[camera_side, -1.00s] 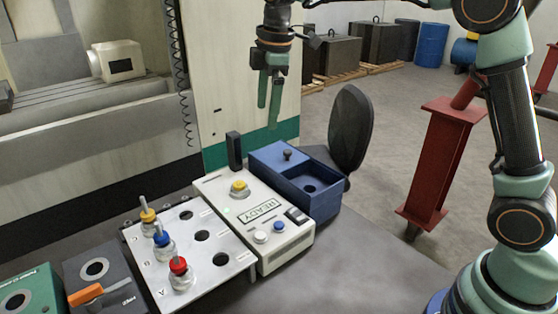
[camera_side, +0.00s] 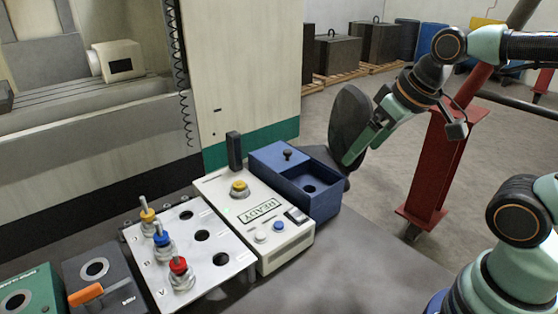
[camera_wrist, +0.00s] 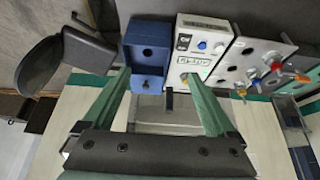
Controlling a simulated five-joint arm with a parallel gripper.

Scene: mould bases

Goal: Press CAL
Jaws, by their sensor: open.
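A white control box (camera_side: 262,250) stands on the bench, with a READY display (camera_side: 258,211), a white button (camera_side: 261,237), a blue button (camera_side: 279,226), a dark rocker switch (camera_side: 297,215) and a yellow-topped knob (camera_side: 239,187). I cannot read which button is CAL. The box shows inverted in the wrist view, with the blue button (camera_wrist: 202,45) and the READY display (camera_wrist: 195,62). My gripper (camera_side: 362,150) is open and empty, tilted, up and to the right of the box in the side view and touching none of its buttons. Its fingers (camera_wrist: 157,75) spread wide in the wrist view.
A blue box (camera_side: 310,200) adjoins the control box, with a black chair (camera_side: 348,115) behind it. A metal plate (camera_side: 220,276) with several coloured-collar tools stands on the left. A dark upright block (camera_side: 234,150) rises behind the control box.

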